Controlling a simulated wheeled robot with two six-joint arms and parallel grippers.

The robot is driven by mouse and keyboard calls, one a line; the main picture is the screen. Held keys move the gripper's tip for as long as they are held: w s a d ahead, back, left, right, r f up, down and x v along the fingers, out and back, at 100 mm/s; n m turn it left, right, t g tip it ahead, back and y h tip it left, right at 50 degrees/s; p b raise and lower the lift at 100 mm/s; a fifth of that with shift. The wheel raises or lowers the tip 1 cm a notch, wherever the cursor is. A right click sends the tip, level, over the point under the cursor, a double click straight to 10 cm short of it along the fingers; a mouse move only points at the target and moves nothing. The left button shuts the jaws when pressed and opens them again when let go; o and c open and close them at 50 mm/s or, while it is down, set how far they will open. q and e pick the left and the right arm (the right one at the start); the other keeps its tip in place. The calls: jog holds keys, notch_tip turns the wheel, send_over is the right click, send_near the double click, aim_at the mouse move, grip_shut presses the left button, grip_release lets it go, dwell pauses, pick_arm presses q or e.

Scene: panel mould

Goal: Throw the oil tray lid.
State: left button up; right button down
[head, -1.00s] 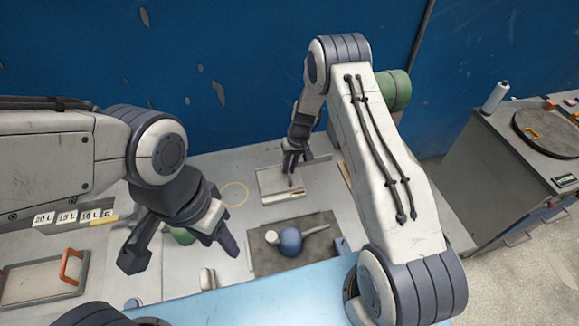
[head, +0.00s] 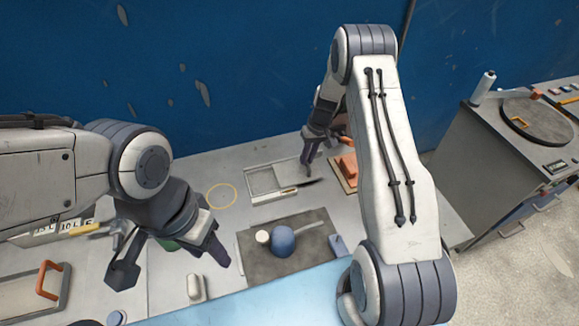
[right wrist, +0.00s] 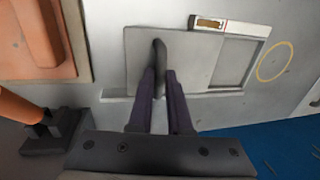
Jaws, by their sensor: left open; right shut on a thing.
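The oil tray (head: 252,199) is a shallow pale tray on the bench, with its recess partly uncovered on the left in the head view. Its flat grey lid (right wrist: 195,55) is slid aside, leaving the recess (right wrist: 232,62) bare in the right wrist view. My right gripper (head: 307,167) is shut on the lid's upright dark handle (right wrist: 160,48). The fingers (right wrist: 160,82) hide the handle's lower part. My left gripper (head: 168,264) is open and empty, above the bench at the left.
An orange block on a wooden board (head: 345,168) stands close right of the lid. A dark mat (head: 255,265) with a blue round thing (head: 282,240) lies in front of the tray. A yellow ring (head: 221,196) lies to its left. A hammer (head: 95,229) lies farther left.

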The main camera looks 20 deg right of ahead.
jog(key=d+b, duration=0.1)
jog(key=d, duration=0.3)
jog(key=shift+d, duration=0.25)
jog(key=shift+d+r, duration=0.1)
jog(key=shift+d, duration=0.5)
jog(key=c, duration=0.8)
grip_release()
jog(key=shift+c, duration=0.2)
